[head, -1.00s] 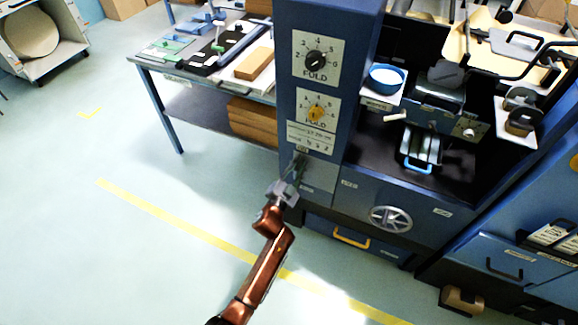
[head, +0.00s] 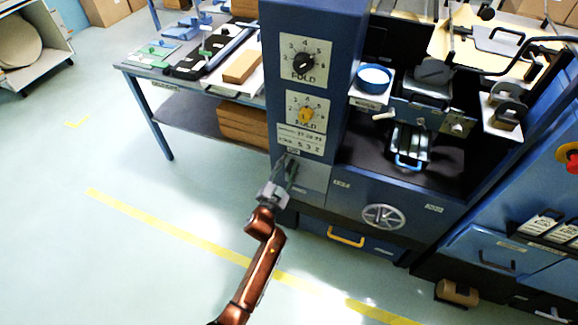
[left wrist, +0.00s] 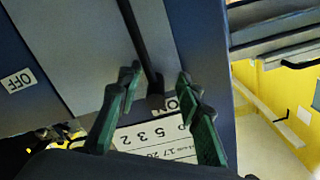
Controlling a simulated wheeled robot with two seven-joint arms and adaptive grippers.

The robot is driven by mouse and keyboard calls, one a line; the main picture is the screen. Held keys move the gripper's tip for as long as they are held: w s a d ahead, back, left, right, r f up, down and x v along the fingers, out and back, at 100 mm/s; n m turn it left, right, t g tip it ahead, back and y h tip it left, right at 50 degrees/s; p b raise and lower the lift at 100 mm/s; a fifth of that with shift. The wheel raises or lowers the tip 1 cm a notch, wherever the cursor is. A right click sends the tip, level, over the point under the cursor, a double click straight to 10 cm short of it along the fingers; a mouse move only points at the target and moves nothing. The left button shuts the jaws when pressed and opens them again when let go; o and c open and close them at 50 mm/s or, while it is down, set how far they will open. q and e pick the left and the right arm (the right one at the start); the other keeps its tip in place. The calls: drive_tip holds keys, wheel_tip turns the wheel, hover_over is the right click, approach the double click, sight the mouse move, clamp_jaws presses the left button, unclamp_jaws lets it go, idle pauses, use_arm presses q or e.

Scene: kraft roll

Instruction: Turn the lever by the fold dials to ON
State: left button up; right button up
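The dark lever (left wrist: 140,45) shows in the left wrist view as a long bar, its rounded tip beside the ON label (left wrist: 172,103). The OFF label (left wrist: 18,80) is well to the left. My left gripper (left wrist: 158,76) is open, with one green finger on each side of the lever; I cannot tell whether either touches it. In the head view my left gripper (head: 285,172) is at the blue column's front, below the fold dials, a black one (head: 303,62) and a yellow one (head: 306,114). It hides most of the lever there. My right gripper is not in view.
A number card (head: 300,140) is just above the gripper. A spoked handwheel (head: 383,217) and a yellow drawer handle (head: 346,237) are to the right and lower. A workbench (head: 160,88) stands at the left. The floor in front is open.

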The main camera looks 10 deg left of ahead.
use_arm(q)
drive_tip(key=shift+d+r, duration=0.1)
drive_tip(key=shift+d, duration=0.1)
drive_tip(key=shift+s, duration=0.15)
drive_tip(key=s+a, duration=0.2)
drive_tip(key=s, duration=0.9)
drive_tip(key=shift+s+a, duration=0.2)
drive_tip(key=shift+s, duration=0.05)
